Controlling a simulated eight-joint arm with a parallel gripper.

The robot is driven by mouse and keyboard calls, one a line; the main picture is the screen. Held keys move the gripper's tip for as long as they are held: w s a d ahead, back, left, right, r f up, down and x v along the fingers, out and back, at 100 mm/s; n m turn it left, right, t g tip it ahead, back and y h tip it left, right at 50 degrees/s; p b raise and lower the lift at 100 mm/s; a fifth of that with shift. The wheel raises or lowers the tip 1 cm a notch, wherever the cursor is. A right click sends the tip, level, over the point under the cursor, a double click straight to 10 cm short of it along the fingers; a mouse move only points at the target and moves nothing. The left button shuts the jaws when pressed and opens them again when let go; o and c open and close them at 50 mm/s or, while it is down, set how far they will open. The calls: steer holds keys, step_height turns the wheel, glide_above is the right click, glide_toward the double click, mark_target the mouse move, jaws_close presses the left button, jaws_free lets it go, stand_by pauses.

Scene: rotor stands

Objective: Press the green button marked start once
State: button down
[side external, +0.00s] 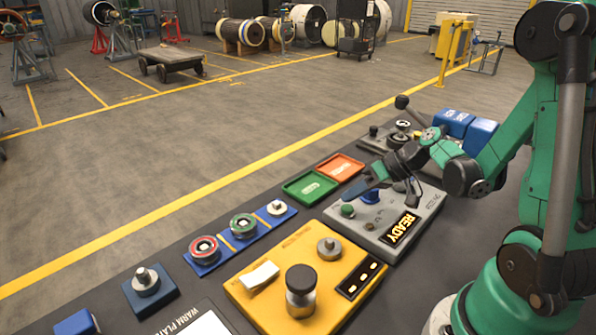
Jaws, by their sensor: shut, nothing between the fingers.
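A grey control panel (388,240) stands on the bench and carries a green button (347,211) near its left corner. Any marking on the button is too small to read. A blue button (370,197) sits to its right, partly hidden by my arm. A display (401,228) on the panel reads READY.
A yellow panel (262,311) with knobs lies at the front left of the grey panel. Green (299,201) and orange (356,161) trays lie behind it. Blue boxes (452,122) and a panel with a lever (372,131) stand at the back right.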

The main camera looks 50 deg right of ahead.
mark_target(352, 209)
steer(key=shift+f, duration=0.1)
steer(key=shift+f, duration=0.35)
steer(key=shift+r, duration=0.1)
stand_by(0.4)
steer(key=shift+r, duration=0.35)
steer(key=shift+r, duration=2.5)
